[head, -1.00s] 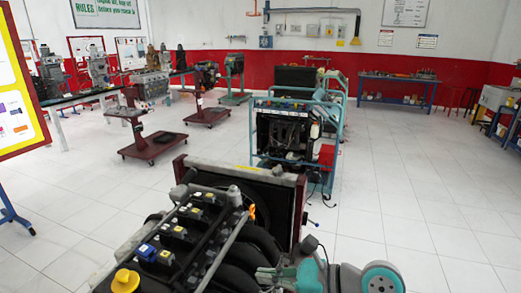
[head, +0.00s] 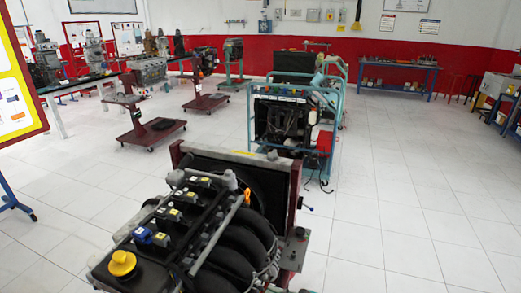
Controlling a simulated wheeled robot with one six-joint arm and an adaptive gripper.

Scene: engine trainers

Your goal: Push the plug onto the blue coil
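The blue coil (head: 143,236) sits on top of the engine (head: 200,235) in the foreground, at the near end of a row of coils and just behind the yellow oil cap (head: 122,263). My gripper is not in view.
Several dark coils with yellow tops (head: 174,214) run back along the engine. A radiator (head: 235,185) stands behind it. A teal-framed engine stand (head: 290,125) is farther back. The tiled floor (head: 400,215) on the right is clear.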

